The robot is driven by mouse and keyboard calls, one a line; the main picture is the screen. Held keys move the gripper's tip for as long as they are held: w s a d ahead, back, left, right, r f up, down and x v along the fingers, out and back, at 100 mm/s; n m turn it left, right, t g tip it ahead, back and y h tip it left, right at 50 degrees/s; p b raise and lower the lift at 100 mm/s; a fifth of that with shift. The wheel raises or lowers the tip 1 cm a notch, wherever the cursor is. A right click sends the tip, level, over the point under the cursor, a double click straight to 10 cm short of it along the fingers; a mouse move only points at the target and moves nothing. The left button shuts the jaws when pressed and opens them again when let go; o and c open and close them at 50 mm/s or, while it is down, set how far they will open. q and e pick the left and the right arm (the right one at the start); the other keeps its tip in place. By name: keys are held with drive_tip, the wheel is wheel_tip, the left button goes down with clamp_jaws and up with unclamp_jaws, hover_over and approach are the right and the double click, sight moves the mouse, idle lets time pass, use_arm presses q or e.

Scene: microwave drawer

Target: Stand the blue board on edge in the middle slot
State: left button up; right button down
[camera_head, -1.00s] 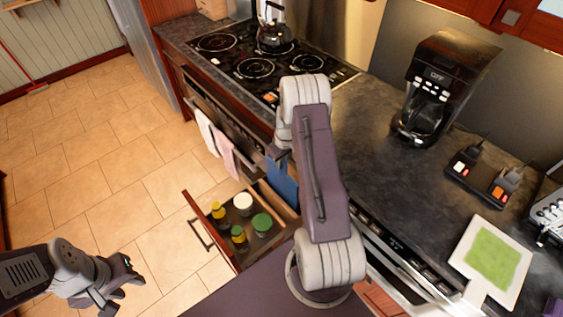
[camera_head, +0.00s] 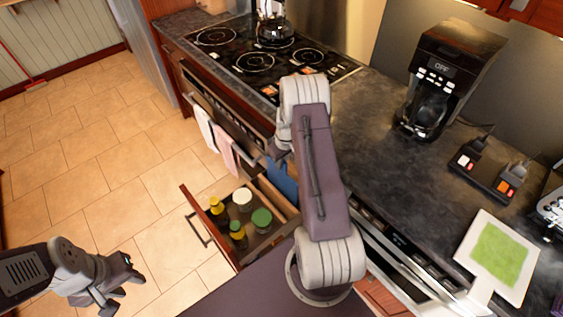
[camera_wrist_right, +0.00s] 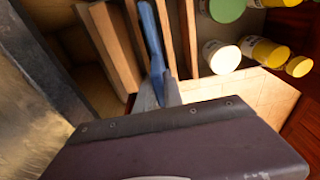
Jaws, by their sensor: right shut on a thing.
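The blue board (camera_head: 284,180) is upright at the right end of the open drawer (camera_head: 193,210), partly hidden by my right arm. In the right wrist view the board (camera_wrist_right: 151,35) shows edge-on, between wooden dividers (camera_wrist_right: 133,35) that bound narrow slots. My right gripper (camera_wrist_right: 159,92) is shut on the board's near edge. How deep the board sits, and whether it touches the dividers or the drawer floor, I cannot tell. My left gripper (camera_head: 122,285) is at the lower left over the floor, away from the drawer; its finger gap is unclear.
Several jars with green, white and yellow lids, such as the green-lidded jar (camera_head: 262,220), stand in the drawer beside the slots. Towels (camera_head: 222,148) hang from the oven handle nearby. The counter (camera_head: 385,140) carries a coffee maker (camera_head: 445,80). Tiled floor left of the drawer is clear.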

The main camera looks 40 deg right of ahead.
drive_tip(key=shift+r, duration=0.1)
drive_tip(key=c, duration=0.8)
unclamp_jaws()
wheel_tip(320, 180, up, 7)
drive_tip(key=p, duration=0.5)
idle(0.4)
